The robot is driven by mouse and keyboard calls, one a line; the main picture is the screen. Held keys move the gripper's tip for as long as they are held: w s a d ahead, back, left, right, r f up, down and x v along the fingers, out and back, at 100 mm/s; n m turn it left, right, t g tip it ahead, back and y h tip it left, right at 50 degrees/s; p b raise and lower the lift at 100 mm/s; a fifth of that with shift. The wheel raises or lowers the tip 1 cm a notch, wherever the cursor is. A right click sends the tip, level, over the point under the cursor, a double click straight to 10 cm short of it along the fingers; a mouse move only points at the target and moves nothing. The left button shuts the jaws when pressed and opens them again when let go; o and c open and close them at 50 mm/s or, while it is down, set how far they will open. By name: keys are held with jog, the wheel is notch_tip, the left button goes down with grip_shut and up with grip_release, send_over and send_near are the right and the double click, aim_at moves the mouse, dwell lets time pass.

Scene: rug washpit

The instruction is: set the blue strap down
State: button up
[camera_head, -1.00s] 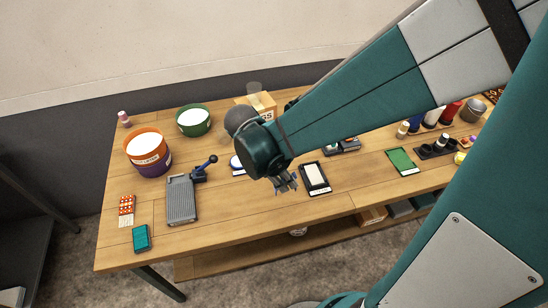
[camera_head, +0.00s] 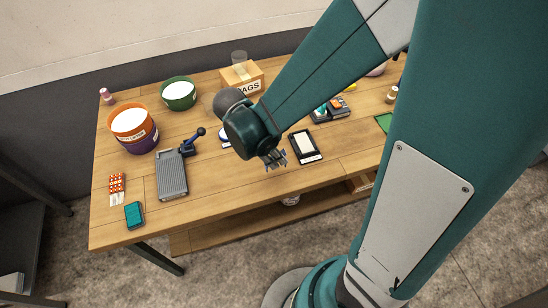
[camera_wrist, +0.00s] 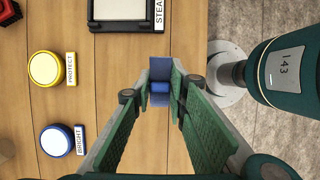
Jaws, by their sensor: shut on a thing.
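My gripper (camera_wrist: 154,88) is shut on the blue strap (camera_wrist: 160,68), which sits between the green-padded fingertips in the wrist view. The strap looks like a small folded blue piece; part of it is hidden by the fingers. In the head view my gripper (camera_head: 274,159) hangs over the front part of the wooden table (camera_head: 235,200), left of a black-framed tray with a white inside (camera_head: 305,145). I cannot make out the strap clearly there, nor tell whether it touches the table.
In the wrist view, a yellow disc (camera_wrist: 45,69) labelled PROTECT and a white-topped blue disc (camera_wrist: 56,140) labelled BRIGHT lie to the left. The table's edge and floor are at right. A grey board (camera_head: 172,177) and teal block (camera_head: 134,213) lie farther left in the head view.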

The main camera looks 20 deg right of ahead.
jog(key=shift+f, duration=1.45)
jog(key=shift+f+b, duration=0.2)
jog(key=shift+b, duration=0.25)
jog(key=o, duration=0.8)
jog(key=shift+c, duration=0.2)
jog(key=shift+r, duration=0.25)
jog(key=p+v, duration=0.2)
jog(key=v, duration=1)
jog(key=shift+a, duration=0.1)
